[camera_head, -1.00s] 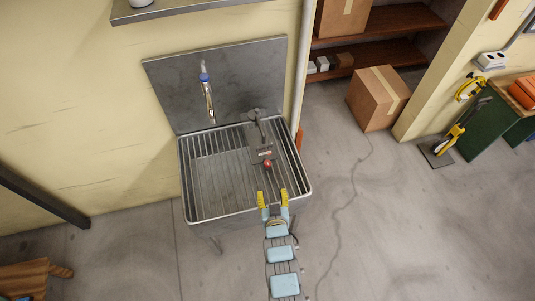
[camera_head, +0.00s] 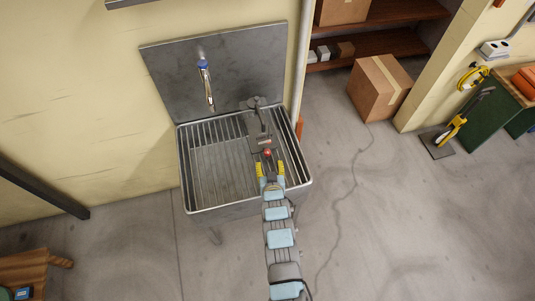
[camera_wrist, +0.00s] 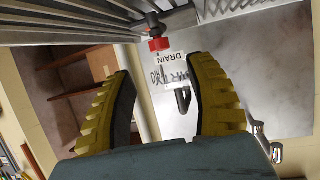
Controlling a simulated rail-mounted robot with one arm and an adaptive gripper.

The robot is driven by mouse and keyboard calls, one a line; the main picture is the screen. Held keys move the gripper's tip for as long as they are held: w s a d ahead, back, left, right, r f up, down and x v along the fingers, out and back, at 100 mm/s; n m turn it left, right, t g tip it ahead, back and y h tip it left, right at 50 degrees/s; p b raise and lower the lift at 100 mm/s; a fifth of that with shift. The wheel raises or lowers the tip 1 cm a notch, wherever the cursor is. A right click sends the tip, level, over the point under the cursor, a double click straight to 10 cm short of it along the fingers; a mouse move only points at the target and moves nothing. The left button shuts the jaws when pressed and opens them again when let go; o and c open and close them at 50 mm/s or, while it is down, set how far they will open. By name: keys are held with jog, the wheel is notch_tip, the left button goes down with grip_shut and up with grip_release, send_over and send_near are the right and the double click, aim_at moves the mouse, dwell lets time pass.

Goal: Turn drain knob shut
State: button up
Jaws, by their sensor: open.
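The drain knob (camera_head: 267,152) is small and red, on a grey box-like unit (camera_head: 260,140) at the right side of the metal sink. In the wrist view the red knob (camera_wrist: 159,44) sits at the top centre, beside a white label reading DRAIN (camera_wrist: 174,60). My gripper (camera_head: 270,168) has yellow ribbed fingers and is over the sink's right front part, just short of the knob. In the wrist view my gripper (camera_wrist: 160,85) is open, with nothing between its fingers. The knob appears beyond the fingertips, apart from them.
The sink (camera_head: 186,180) has raised rims and a ribbed inside. A blue-topped faucet (camera_head: 206,85) hangs from its steel backsplash (camera_head: 230,70) at the left. A pipe (camera_head: 301,60) runs up the wall. A cardboard box (camera_head: 379,88) stands on the floor at right.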

aim_at(268, 153)
jog(key=b+x, duration=0.1)
jog(key=x, duration=0.5)
jog(key=shift+w+f+b, duration=0.1)
jog(key=shift+f+b, duration=0.05)
jog(key=shift+b, duration=0.2)
jog(key=shift+w+f, duration=0.1)
jog(key=shift+w, duration=0.55)
grip_shut()
